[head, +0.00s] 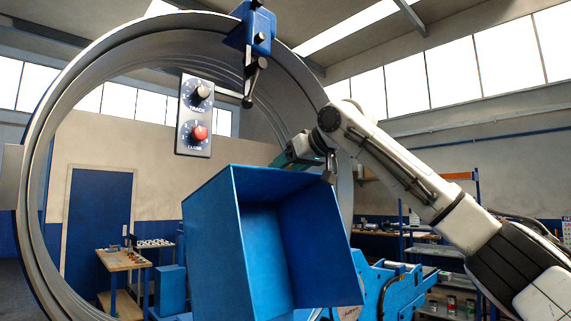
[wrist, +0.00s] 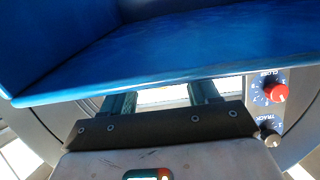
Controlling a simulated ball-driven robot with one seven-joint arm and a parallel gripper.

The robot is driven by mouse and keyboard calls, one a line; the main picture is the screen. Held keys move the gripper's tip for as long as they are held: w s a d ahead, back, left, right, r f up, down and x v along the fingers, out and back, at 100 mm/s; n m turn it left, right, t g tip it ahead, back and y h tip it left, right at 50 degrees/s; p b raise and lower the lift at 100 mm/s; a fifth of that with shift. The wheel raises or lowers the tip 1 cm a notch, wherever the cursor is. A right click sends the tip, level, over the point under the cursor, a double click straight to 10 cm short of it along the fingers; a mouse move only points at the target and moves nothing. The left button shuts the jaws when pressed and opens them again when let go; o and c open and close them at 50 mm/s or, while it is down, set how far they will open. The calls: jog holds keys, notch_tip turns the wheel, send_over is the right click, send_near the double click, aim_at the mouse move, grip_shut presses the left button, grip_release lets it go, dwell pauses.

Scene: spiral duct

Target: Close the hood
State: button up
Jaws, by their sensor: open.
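The hood (head: 205,235) is a large blue open-fronted box, tilted, in the lower middle of the head view. In the wrist view, the hood (wrist: 190,45) fills the top, its lower edge crossing in front of my fingers. My gripper (head: 298,158) is at the hood's top right edge in the head view. In the wrist view, my gripper (wrist: 165,96) has its two teal fingers apart with nothing seen between them. The fingertips are hidden by the hood, so I cannot tell whether they touch it.
A large grey metal ring (head: 40,170) stands around and behind the hood. A control panel (head: 195,116) with a black knob and a red knob hangs inside it. A blue clamp (head: 255,30) sits on the ring's top. A workbench (head: 124,260) stands at the back left.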

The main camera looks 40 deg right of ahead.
jog(key=shift+w+f, duration=0.15)
jog(key=shift+w, duration=0.2)
grip_shut()
dwell(0.4)
